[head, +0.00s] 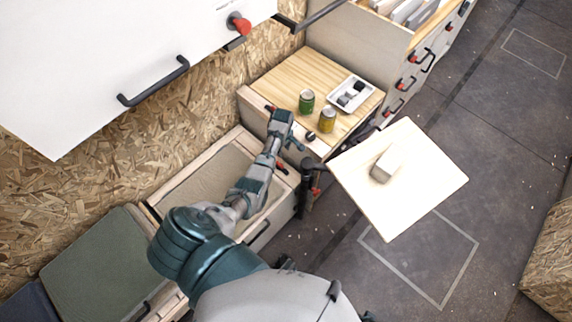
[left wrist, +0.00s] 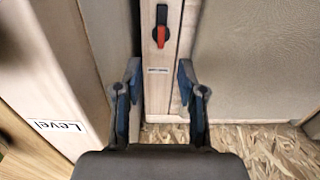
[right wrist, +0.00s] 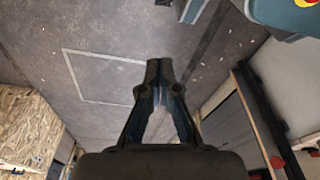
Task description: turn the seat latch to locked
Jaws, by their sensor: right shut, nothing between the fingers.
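The seat latch (left wrist: 161,27) is a small black knob with a red tip, on a pale wooden strip in the left wrist view. Its red end points down in that picture, towards a small printed label (left wrist: 158,71) whose words are too small to read. My left gripper (left wrist: 159,80) is open and empty, its fingers on either side of the strip, with the latch beyond the tips. In the head view my left gripper (head: 283,135) is over the edge of the open seat box (head: 260,235). My right gripper (right wrist: 158,66) is shut and empty over the floor.
A pale tabletop (head: 425,195) with a block (head: 386,162) stands to the right. An overhead cabinet (head: 90,60) is at upper left.

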